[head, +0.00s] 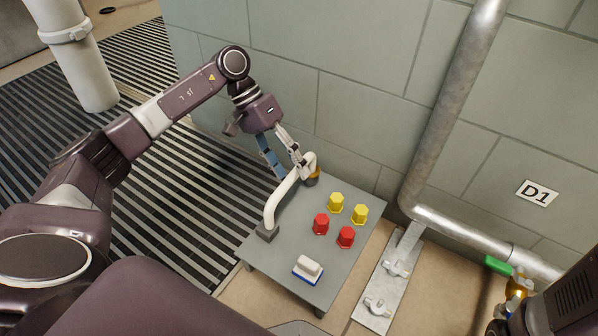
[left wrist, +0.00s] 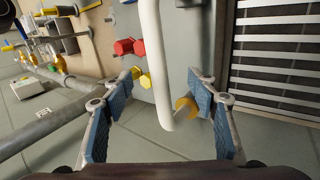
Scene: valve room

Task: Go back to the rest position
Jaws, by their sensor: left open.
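My left gripper (head: 291,173) is open at the far end of a white bent handle (head: 283,197) on a small grey table (head: 265,262). In the left wrist view, the open left gripper (left wrist: 160,110) has its blue-padded fingers on either side of the white handle (left wrist: 156,60). I see a gap between each finger and the handle there. An orange-yellow round part (head: 313,177) sits at the handle's far end. Part of my right arm shows at the lower right of the head view, but its gripper does not.
Two yellow knobs (head: 336,202), two red knobs (head: 321,224) and a white-and-blue block (head: 307,268) are on the table. A grey wall (head: 300,95) stands close behind. A metal pipe (head: 445,120) runs down at right, near a green-handled valve (head: 498,265). Slatted floor (head: 130,230) lies left.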

